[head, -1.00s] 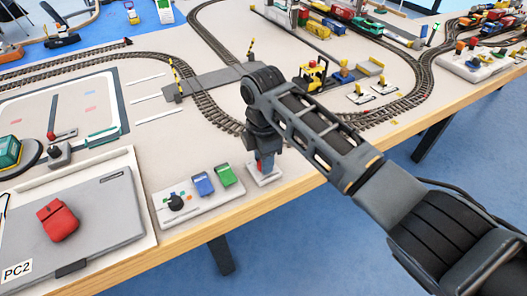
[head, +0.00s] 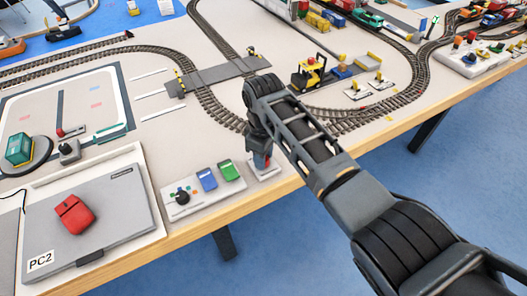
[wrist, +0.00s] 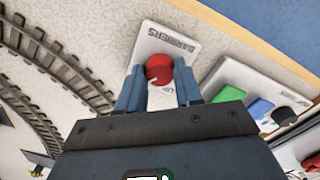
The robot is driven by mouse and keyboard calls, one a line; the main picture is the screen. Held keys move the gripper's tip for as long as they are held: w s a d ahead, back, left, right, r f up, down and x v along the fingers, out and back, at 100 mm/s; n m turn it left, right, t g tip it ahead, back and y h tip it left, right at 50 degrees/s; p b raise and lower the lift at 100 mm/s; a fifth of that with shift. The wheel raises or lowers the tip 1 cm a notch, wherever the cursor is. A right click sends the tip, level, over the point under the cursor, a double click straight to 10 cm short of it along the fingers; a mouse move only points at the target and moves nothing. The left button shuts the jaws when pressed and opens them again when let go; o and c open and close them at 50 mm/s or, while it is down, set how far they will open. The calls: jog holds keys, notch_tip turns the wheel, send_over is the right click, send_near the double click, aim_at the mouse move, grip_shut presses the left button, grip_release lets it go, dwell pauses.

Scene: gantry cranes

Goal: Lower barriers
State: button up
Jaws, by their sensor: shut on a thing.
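A white control box marked BARRIERS (wrist: 172,38) fills the upper middle of the wrist view; its white edge also shows in the head view (head: 268,173) at the table's front edge. A red lever knob (wrist: 158,67) stands on it. My gripper (wrist: 159,84) is shut on this knob, with one blue finger on each side. In the head view my gripper (head: 261,157) hides most of the box.
A panel with blue and green switches and a black knob (head: 182,197) lies just left of the box. A yellow forklift (head: 308,72) stands beyond my arm.

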jog(key=shift+m, duration=1.1)
jog(key=shift+p, duration=0.3)
jog(key=o, duration=1)
jog(key=shift+o, duration=0.2)
jog(key=shift+r, duration=3.9)
